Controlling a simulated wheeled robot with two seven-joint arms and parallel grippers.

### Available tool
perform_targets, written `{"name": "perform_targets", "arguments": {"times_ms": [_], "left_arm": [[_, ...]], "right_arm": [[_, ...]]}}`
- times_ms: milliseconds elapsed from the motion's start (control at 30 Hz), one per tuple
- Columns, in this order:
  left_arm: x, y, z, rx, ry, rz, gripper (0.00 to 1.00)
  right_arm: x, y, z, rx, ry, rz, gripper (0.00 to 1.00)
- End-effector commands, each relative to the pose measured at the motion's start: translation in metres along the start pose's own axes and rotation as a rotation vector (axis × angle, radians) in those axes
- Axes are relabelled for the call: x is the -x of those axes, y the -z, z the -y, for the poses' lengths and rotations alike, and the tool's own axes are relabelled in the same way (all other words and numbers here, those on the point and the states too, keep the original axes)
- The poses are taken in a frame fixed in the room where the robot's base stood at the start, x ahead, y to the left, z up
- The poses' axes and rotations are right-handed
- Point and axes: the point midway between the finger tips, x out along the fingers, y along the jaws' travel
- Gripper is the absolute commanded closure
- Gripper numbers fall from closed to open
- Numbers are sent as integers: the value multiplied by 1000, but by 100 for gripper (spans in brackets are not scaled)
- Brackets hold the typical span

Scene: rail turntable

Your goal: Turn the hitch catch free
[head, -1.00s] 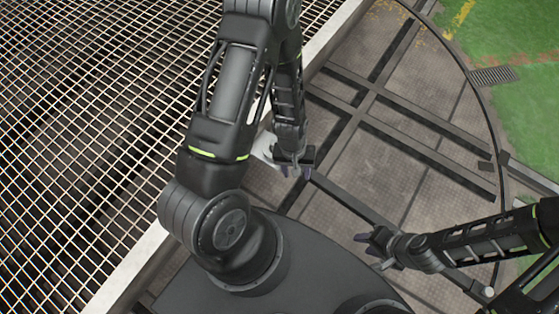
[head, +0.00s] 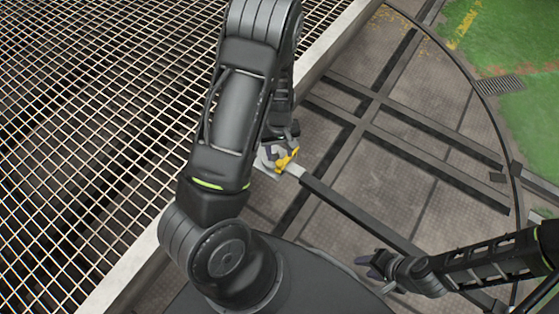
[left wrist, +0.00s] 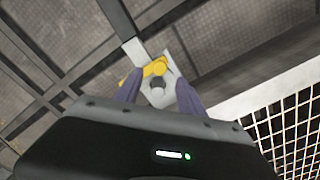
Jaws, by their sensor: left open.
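The yellow hitch catch (head: 287,160) sits on a pale grey hitch plate (head: 265,165), at the end of a long dark bar. In the left wrist view the catch (left wrist: 152,71) lies slantwise across the plate (left wrist: 180,68), beside a round dark hole. My left gripper (left wrist: 158,92) is open, with its two purple-grey fingers to either side of the plate and the catch; I cannot tell whether they touch. In the head view my left forearm hides part of this gripper. My right gripper (head: 377,264) is low at the right, apart from the hitch; its jaw gap is unclear.
The dark bar (head: 350,211) runs from the hitch toward the lower right, over the turntable's brown floor plates (head: 420,140). A metal grating (head: 90,110) with a pale edge rail lies to the left. Green floor (head: 510,90) shows beyond the curved rim.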

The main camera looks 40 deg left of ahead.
Motion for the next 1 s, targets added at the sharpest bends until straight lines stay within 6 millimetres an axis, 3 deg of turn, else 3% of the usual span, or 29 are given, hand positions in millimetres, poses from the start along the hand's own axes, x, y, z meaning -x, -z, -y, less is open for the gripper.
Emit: {"name": "perform_targets", "arguments": {"times_ms": [100,300,700,1000], "left_arm": [[-23,-1,1,-1,2,2,53],[-50,0,0,-1,1,1,53],[-57,0,0,-1,0,0,53],[-57,0,0,-1,0,0,78]], "right_arm": [[-9,0,-3,-1,0,0,64],[-16,0,-6,-2,0,0,64],[-17,0,-6,-2,0,0,64],[-17,0,-6,-2,0,0,64]]}}
